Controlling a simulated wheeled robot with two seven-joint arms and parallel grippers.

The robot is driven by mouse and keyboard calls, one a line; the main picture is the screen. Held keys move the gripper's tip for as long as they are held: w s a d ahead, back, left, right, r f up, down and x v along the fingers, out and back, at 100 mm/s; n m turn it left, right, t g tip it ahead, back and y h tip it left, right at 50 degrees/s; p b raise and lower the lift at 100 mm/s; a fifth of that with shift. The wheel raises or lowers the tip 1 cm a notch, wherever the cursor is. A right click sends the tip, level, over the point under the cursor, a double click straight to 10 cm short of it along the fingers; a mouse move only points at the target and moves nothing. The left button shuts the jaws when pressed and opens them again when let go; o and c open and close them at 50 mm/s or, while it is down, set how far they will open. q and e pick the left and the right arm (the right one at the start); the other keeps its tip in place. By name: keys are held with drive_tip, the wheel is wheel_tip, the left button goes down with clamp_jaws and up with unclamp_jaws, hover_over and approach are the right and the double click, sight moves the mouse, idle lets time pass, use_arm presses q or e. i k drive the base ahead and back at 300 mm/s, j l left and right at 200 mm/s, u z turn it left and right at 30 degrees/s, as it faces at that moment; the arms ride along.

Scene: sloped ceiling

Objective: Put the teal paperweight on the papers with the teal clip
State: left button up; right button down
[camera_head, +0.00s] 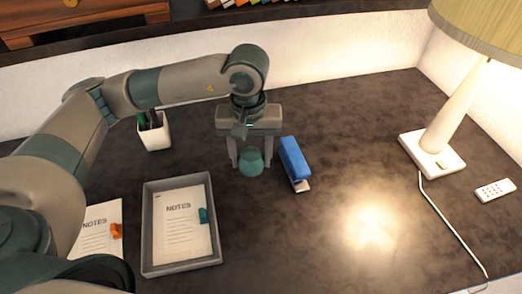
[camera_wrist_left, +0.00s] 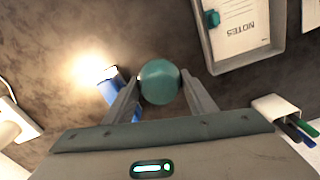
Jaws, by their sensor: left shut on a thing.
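The teal paperweight (camera_head: 251,163) is a small rounded teal thing between the fingers of my left gripper (camera_head: 251,158). It also shows in the left wrist view (camera_wrist_left: 160,82), with the left gripper's fingers (camera_wrist_left: 160,90) shut on its two sides. In the head view it is at the far middle of the desk; I cannot tell whether it touches the desk. The papers with the teal clip (camera_head: 182,222), headed NOTES, lie in a grey tray (camera_head: 148,232) nearer me and to the left. The teal clip (camera_head: 205,215) is on their right edge. My right gripper is out of view.
A blue stapler (camera_head: 293,160) lies just right of my left gripper. Papers with an orange clip (camera_head: 103,226) lie left of the tray, partly hidden by my arm. A white pen cup (camera_head: 154,134), lamp (camera_head: 435,150) and remote (camera_head: 495,190) stand around. The desk's right middle is clear.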

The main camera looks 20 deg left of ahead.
sight(181, 221)
drive_tip(key=l+u, duration=0.25)
drive_tip(key=u, duration=0.15)
drive_tip(key=l+u, duration=0.5)
drive_tip(key=u, duration=0.25)
